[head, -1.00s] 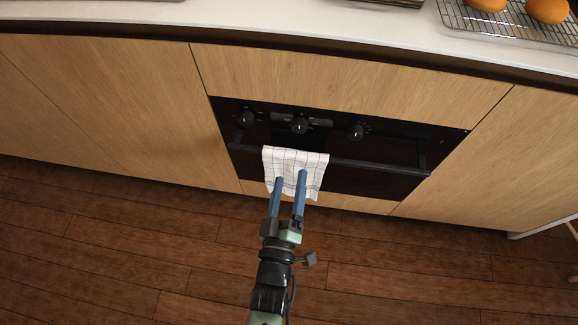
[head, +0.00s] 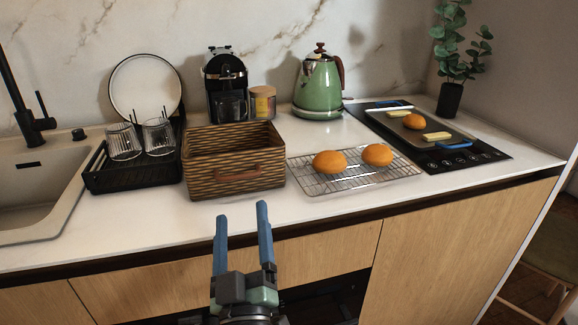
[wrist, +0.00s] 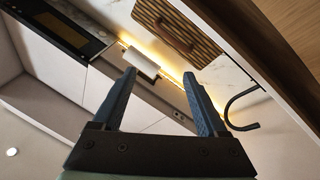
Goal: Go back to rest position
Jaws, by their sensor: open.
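My gripper (head: 241,232) is open and empty, with its two blue fingers apart and pointing up. In the head view it is in front of the counter's front edge, below the woven basket. It also shows in the wrist view (wrist: 158,95), with nothing between the fingers. The black oven (head: 325,300) is partly in view at the bottom of the head view, below and behind my gripper. The oven's towel is not in view now.
The counter (head: 300,215) holds a woven basket (head: 235,165), a dish rack (head: 130,175), a wire rack (head: 335,182) with two buns, a green kettle (head: 320,88), a coffee machine (head: 225,85) and a cooktop (head: 470,157). A chair (head: 550,250) stands at the right.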

